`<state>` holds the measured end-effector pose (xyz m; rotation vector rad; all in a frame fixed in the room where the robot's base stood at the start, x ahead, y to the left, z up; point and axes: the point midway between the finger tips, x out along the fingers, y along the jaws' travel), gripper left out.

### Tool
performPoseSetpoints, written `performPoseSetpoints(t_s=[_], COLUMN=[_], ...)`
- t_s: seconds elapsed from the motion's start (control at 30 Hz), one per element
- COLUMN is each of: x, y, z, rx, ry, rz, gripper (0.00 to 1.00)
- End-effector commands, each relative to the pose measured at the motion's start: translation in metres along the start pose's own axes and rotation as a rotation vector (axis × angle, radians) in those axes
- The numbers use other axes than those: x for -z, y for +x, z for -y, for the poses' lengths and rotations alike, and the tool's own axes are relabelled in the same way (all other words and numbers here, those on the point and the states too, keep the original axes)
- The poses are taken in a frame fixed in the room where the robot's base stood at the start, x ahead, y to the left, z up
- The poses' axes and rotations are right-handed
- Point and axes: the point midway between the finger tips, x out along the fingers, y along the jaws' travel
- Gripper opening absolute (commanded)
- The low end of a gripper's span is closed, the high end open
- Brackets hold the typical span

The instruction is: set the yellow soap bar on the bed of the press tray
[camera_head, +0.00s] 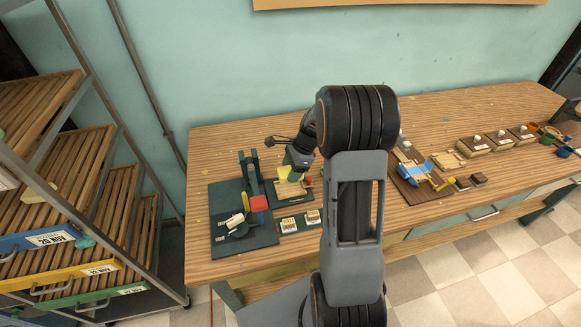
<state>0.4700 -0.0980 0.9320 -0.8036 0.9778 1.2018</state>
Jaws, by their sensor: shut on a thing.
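My gripper (293,166) points down over the left part of the bench, just right of the dark green press (250,175). It is shut on a small yellow piece, which I take to be the yellow soap bar (284,174). The bar is small and partly hidden by the gripper.
Two small pale racks (289,225) lie at the front. My arm hides the bench middle. A slatted rack (90,215) stands left.

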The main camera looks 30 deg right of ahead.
Motion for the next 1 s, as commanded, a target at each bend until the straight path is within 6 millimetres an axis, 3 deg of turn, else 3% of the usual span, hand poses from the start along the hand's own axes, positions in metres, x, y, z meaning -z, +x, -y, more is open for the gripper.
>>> performPoseSetpoints(t_s=[0.6, 1.0], x=[0.020, 0.021], y=[0.044, 0.046], z=[0.000, 0.000], rx=[0.000, 0.001], ry=[0.004, 0.004], rz=[0.001, 0.000], gripper=[0.32, 0.32])
